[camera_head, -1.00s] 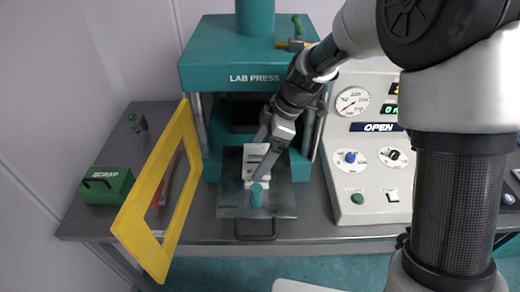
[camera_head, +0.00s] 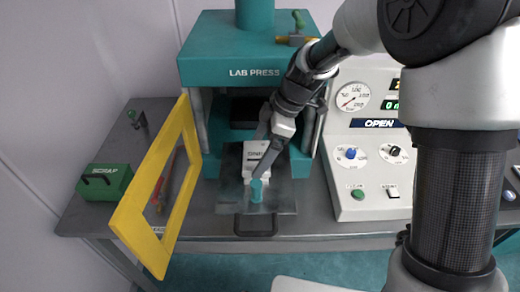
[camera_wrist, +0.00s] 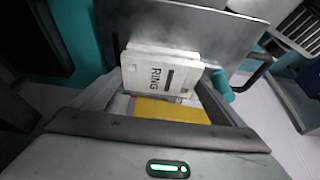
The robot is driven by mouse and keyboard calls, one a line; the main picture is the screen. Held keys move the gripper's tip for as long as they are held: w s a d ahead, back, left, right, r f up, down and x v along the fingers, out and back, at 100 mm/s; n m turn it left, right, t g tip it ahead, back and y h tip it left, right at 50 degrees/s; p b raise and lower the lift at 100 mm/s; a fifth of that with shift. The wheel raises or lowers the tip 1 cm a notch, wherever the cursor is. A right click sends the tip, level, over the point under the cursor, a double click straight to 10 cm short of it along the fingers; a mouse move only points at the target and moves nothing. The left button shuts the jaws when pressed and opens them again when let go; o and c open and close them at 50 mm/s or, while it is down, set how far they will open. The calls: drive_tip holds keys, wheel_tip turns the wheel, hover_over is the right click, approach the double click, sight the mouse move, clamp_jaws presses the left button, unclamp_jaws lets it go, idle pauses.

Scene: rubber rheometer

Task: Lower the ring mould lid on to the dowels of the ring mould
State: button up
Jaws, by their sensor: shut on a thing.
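My gripper (camera_head: 259,155) is over the press's pull-out plate, with its fingers at either side of a white block. In the wrist view it is shut on the ring mould lid, whose yellow part (camera_wrist: 172,111) shows between the fingers. A white slab marked "RING" (camera_wrist: 158,76) lies just beyond the yellow part; it also shows in the head view (camera_head: 256,147). I cannot tell where lid and ring mould part, nor whether they touch. The dowels are not visible.
The metal plate (camera_head: 229,203) has a dark front handle and a teal knob (camera_head: 257,190) close to the fingers. The open yellow guard (camera_head: 128,220) stands at left, near a green scrap box (camera_head: 104,182). The control panel (camera_head: 372,207) is at right.

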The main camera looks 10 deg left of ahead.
drive_tip(key=shift+f+b, duration=0.35)
drive_tip(key=o, duration=1)
